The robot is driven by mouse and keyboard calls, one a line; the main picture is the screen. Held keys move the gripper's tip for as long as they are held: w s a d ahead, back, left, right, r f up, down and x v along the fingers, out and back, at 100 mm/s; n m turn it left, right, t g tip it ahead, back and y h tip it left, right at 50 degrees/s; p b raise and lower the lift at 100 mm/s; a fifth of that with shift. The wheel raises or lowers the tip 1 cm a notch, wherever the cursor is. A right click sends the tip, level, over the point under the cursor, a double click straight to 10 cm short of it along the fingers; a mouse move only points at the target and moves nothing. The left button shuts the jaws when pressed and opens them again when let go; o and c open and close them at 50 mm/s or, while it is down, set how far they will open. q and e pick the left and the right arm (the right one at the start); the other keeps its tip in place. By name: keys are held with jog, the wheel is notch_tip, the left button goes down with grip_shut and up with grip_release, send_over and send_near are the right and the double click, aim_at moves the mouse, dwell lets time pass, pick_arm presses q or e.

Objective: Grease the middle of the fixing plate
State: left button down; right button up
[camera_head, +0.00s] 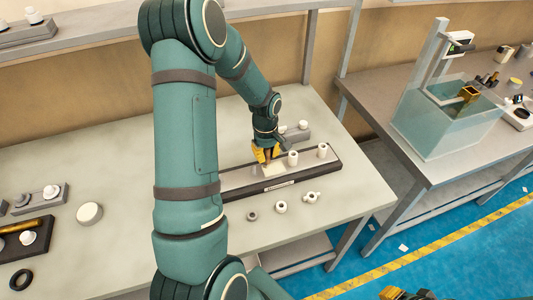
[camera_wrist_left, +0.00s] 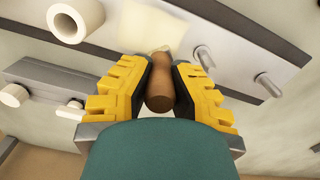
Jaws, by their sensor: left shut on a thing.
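The fixing plate (camera_head: 237,181) is a long grey strip on a dark base on the table; it crosses the top of the left wrist view (camera_wrist_left: 225,32). Two white cylinders (camera_head: 322,150) stand on its right part in the head view, and metal pegs (camera_wrist_left: 268,85) stick up from it. My left gripper (camera_head: 266,154) is over the plate's middle, shut on a brown handle (camera_wrist_left: 160,92). A pale cream square patch (camera_wrist_left: 150,27) lies at the handle's far end; whether it is grease or part of the tool is unclear. My right gripper (camera_head: 405,295) shows only partly at the bottom edge.
Small metal and white fittings (camera_head: 281,207) lie in front of the plate. A grey block with white knobs (camera_head: 295,132) stands behind it. A white round lid (camera_head: 88,214) and a dark tray (camera_head: 28,240) are at left. A clear tank (camera_head: 445,125) stands on the right table.

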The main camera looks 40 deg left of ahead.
pick_arm(q)
jog(key=shift+s+d+r, duration=0.15)
jog(key=shift+s+d, duration=0.3)
jog(key=shift+d, duration=0.4)
jog(key=shift+s+d+b, duration=0.45)
jog(key=shift+d+b, duration=0.05)
jog(key=shift+d, duration=0.3)
jog(key=shift+w+a+f, duration=0.1)
jog(key=shift+w+a, duration=0.15)
jog(key=shift+a, duration=0.2)
jog(key=shift+w+a+f, duration=0.1)
jog(key=shift+w+a, duration=0.1)
jog(key=shift+a, duration=0.25)
jog(key=shift+a, duration=0.1)
